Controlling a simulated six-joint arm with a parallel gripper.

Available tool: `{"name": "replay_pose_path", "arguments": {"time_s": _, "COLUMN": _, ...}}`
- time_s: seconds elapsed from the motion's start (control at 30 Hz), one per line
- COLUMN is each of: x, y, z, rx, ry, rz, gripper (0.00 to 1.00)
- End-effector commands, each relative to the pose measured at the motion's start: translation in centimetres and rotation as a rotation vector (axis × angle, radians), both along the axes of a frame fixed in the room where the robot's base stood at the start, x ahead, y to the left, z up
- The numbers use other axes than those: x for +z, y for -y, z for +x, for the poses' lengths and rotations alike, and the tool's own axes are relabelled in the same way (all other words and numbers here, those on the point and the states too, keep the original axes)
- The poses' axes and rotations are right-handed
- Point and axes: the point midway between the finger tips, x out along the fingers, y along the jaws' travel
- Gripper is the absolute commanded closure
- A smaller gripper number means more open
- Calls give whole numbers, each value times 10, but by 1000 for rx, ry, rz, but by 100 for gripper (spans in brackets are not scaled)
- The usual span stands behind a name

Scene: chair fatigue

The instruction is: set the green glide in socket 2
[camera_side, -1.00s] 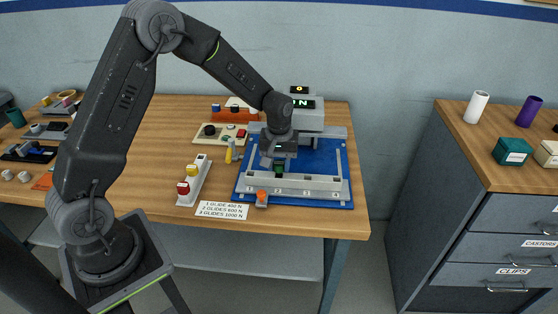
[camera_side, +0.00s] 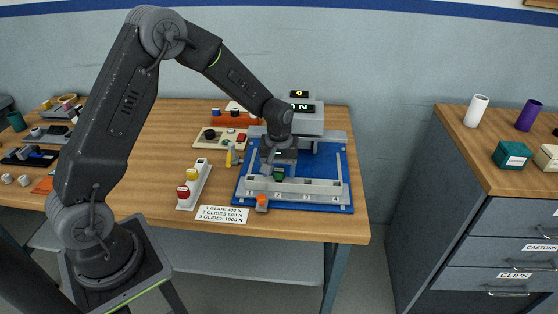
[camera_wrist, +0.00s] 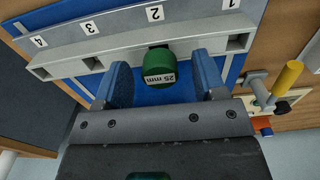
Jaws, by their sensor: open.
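The green glide (camera_wrist: 158,66), marked 25 mm, stands at the grey rail (camera_wrist: 105,52) in line with the label 2 (camera_wrist: 155,13). Its far end meets the rail there, and the socket opening itself is hidden behind it. In the side view the green glide (camera_side: 279,174) shows small below my gripper (camera_side: 277,168). In the wrist view my gripper (camera_wrist: 160,62) is open, with one blue finger on each side of the glide and a visible gap on both sides.
The rail lies on a blue plate (camera_side: 345,170). An orange piece (camera_side: 262,200) stands at its front left. A white holder with red (camera_side: 183,192) and yellow (camera_side: 192,174) pieces is to the left. A yellow-handled lever (camera_wrist: 288,78) is close to the right finger.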

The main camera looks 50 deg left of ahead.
Motion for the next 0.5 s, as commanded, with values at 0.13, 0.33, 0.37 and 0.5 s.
{"name": "replay_pose_path", "arguments": {"time_s": 0.13, "x": 17, "y": 0, "z": 1, "rx": 0, "ry": 5, "rz": 1, "gripper": 36}}
{"name": "replay_pose_path", "arguments": {"time_s": 0.33, "x": 60, "y": 0, "z": 1, "rx": 0, "ry": 7, "rz": 1, "gripper": 36}}
{"name": "replay_pose_path", "arguments": {"time_s": 0.37, "x": 67, "y": 0, "z": 1, "rx": 0, "ry": 7, "rz": 1, "gripper": 36}}
{"name": "replay_pose_path", "arguments": {"time_s": 0.5, "x": 97, "y": 0, "z": 1, "rx": 0, "ry": 6, "rz": 1, "gripper": 36}}
